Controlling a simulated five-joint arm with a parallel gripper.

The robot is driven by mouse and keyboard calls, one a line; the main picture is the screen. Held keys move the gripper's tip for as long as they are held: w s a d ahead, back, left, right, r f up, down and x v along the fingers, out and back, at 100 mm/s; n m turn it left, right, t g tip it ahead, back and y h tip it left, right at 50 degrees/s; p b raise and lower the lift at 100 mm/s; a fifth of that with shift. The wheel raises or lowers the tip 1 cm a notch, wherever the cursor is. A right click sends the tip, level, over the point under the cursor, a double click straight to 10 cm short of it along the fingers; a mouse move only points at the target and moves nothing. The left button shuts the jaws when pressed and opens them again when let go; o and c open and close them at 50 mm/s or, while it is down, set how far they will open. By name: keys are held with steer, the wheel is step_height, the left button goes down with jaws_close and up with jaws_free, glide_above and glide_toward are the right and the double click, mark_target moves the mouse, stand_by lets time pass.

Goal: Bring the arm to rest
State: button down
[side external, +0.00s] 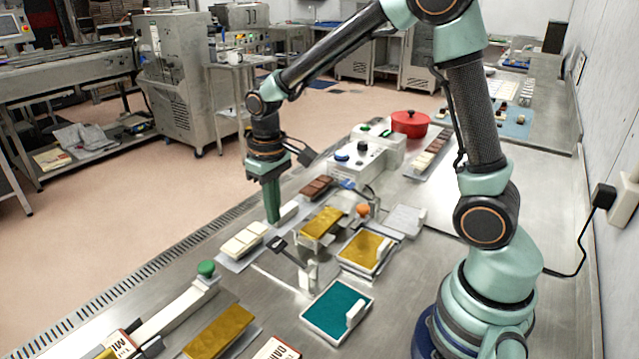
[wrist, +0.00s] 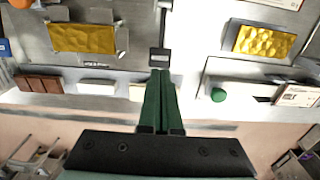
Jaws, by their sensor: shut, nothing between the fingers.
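My gripper (side external: 272,220) has green fingers pointing down over the bench's aisle-side edge. Its fingers are together and hold nothing; they also show shut in the wrist view (wrist: 161,75). The tips appear between a plate of white bars (side external: 244,240) and a white block (side external: 289,211). I cannot tell how high the tips are. A black-ended lever (side external: 277,243) is close by, and its end is just beyond the fingertips in the wrist view (wrist: 159,55). My arm is raised and reaches out across the bench.
Gold moulds stand on the bench, one in a frame (side external: 321,222), one in a tray (side external: 364,248), one nearer the camera (side external: 218,333). A teal tray (side external: 335,312), a green-knobbed white bar (side external: 206,268), a white machine (side external: 357,165) and a red pot (side external: 410,123) surround the work area.

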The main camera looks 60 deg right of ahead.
steer(key=shift+r, duration=0.25)
steer(key=s+d+r+t, duration=0.1)
steer(key=s+r+t, duration=0.4)
steer(key=s+r, duration=0.6)
steer(key=shift+d+r+t, duration=0.2)
steer(key=shift+d+t, duration=0.05)
steer(key=shift+t, duration=0.05)
stand_by(0.5)
